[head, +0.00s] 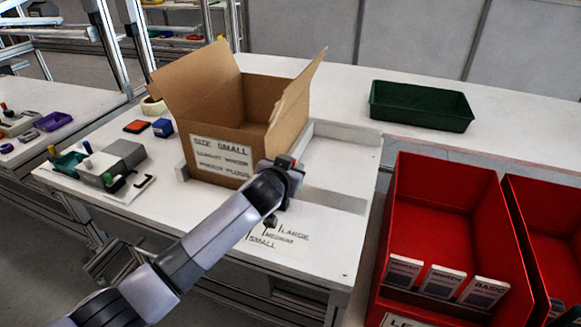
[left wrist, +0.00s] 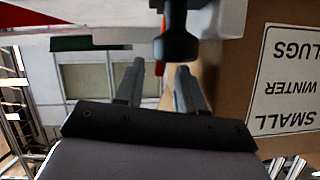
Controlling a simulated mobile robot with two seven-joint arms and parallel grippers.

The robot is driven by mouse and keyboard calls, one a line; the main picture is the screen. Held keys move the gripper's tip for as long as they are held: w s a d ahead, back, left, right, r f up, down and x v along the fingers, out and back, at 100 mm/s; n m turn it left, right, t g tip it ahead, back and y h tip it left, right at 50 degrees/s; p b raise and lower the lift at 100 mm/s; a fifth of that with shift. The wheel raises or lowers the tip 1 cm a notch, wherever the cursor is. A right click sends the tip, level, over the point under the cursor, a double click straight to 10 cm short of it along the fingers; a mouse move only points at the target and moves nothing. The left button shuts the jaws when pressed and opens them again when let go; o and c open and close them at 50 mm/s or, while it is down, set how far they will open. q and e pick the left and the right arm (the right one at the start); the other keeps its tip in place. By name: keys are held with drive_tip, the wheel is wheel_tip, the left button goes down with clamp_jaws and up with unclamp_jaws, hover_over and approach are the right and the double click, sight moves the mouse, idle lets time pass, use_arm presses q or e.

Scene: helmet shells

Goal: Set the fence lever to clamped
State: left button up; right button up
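A black lever knob (left wrist: 176,45) on a short stem shows in the left wrist view, just past my left gripper's fingertips. My left gripper (left wrist: 160,66) is open, its two fingers apart with nothing visibly held between them. In the head view my left gripper (head: 296,166) is beside the front right of the cardboard box, and its fingers are mostly hidden. The pale fence (head: 332,200) runs right of the box. A small dark knob (head: 270,221) stands by the LARGE, MEDIUM and SMALL marks. I cannot tell the lever's setting. My right gripper is not in view.
The open cardboard box (head: 208,115) with raised flaps stands close to my gripper. A green tray (head: 421,106) is at the back right. Red bins (head: 452,232) stand at the right. A grey device (head: 118,158) and small items lie at the left.

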use_arm(q)
drive_tip(key=shift+w+d+f, duration=0.15)
drive_tip(key=shift+w+f, duration=0.05)
drive_tip(key=shift+w, duration=0.35)
clamp_jaws()
drive_tip(key=shift+f, duration=0.1)
